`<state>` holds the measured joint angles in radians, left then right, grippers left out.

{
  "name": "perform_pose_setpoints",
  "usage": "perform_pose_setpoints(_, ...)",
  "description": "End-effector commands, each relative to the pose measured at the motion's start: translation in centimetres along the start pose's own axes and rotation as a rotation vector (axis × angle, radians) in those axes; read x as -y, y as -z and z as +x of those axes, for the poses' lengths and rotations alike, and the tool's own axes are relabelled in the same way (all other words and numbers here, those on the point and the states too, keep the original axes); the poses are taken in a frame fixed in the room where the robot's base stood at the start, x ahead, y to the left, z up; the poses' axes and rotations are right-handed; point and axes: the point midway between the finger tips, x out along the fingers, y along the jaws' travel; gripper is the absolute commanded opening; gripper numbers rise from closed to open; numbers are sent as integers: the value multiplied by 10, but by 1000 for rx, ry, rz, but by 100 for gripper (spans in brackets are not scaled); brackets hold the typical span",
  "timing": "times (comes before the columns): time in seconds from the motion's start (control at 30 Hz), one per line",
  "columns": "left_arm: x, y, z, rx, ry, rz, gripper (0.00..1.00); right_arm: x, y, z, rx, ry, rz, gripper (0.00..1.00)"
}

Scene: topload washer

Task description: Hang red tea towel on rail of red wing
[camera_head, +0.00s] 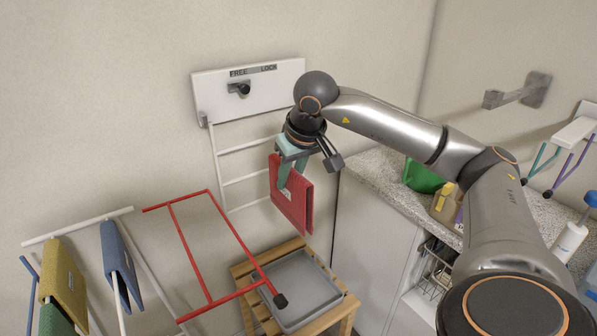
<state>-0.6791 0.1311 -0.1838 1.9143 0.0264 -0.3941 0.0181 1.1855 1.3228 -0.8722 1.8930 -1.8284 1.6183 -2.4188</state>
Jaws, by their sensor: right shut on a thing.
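The red tea towel (291,205) hangs folded from my right gripper (291,174), which is shut on its upper edge. It is held in the air in front of the white wall rack, above and to the right of the red wing. The red wing (186,240) is a frame of thin red bars at the lower middle, with no cloth on its rails. The towel is apart from the wing in the picture. My left gripper is out of view.
A grey tray (306,292) sits on a wooden stand (343,309) beside the red wing. Yellow (62,277) and blue (122,262) towels hang at the lower left. A wall panel (213,94) has a FREE/LOCK knob. A speckled counter (385,176) stands right.

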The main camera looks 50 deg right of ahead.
Motion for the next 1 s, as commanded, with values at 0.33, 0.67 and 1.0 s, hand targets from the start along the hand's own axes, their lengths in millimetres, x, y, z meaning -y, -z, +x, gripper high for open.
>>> perform_pose_setpoints(0.33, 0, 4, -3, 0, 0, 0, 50, 29, 0, -1, -1, 1, -2, 0)
perform_pose_setpoints(0.67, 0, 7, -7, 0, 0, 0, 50, 56, 1, -2, -2, 1, -3, 0)
perform_pose_setpoints(1.0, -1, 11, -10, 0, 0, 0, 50, 83, 0, -1, -1, 2, -3, 0)
